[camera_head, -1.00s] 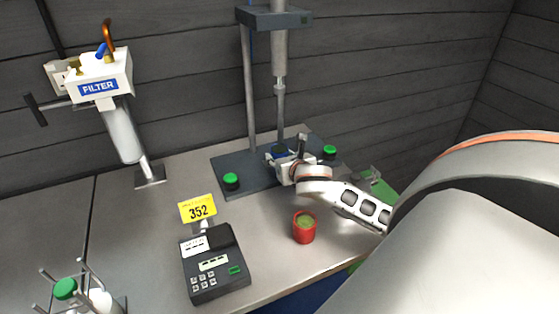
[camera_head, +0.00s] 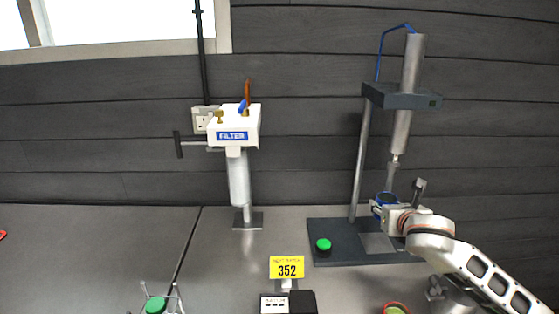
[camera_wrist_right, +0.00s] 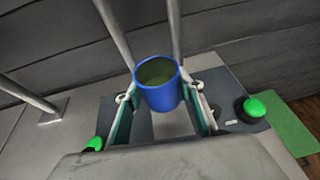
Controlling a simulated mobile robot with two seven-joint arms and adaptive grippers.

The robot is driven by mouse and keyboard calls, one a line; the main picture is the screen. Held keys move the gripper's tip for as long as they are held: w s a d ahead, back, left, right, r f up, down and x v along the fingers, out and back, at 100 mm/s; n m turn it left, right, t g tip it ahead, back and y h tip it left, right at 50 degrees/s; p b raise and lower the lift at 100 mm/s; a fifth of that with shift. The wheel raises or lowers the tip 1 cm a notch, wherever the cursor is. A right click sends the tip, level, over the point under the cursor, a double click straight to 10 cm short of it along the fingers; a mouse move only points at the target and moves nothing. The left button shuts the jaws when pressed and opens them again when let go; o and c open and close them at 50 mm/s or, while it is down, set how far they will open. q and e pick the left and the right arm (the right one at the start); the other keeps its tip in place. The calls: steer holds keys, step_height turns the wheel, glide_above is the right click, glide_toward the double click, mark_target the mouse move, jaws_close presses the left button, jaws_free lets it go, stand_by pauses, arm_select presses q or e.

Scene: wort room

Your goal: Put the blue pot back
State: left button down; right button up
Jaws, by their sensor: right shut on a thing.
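The blue pot (camera_head: 386,199) is at the tip of my right gripper (camera_head: 381,208), by the rod of the press at the right of the head view. In the right wrist view the blue pot (camera_wrist_right: 161,97) is upright, with green-brown contents, between the two fingers of my right gripper (camera_wrist_right: 162,108), which is shut on it. The grey base plate (camera_head: 345,248) of the press is below it. Whether the pot touches the plate cannot be told. My left gripper is not in view.
A red pot (camera_head: 396,309) stands at the bottom edge. A filter unit (camera_head: 238,180) stands left of the press. A yellow 352 sign (camera_head: 287,267) and a dark device (camera_head: 302,303) are at front centre. A green-topped item in a rack (camera_head: 155,304) is at lower left.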

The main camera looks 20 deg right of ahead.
steer(key=a+r+n+y, duration=0.1)
steer(key=a+r, duration=0.3)
steer(key=a, duration=0.4)
steer(key=s+a+r+n+y, duration=0.1)
steer(key=a+r, duration=0.3)
steer(key=a, duration=0.5)
steer(key=s+a+r+n+t+y, duration=0.1)
steer(key=a+r+n+y, duration=0.1)
steer(key=a, duration=0.6)
step_height(320, 180, up, 2)
steer(key=shift+s+a+r+n+y, duration=0.15)
steer(key=shift+s+a+n+y, duration=0.15)
steer(key=shift+y, duration=0.4)
steer(key=shift+d, duration=0.15)
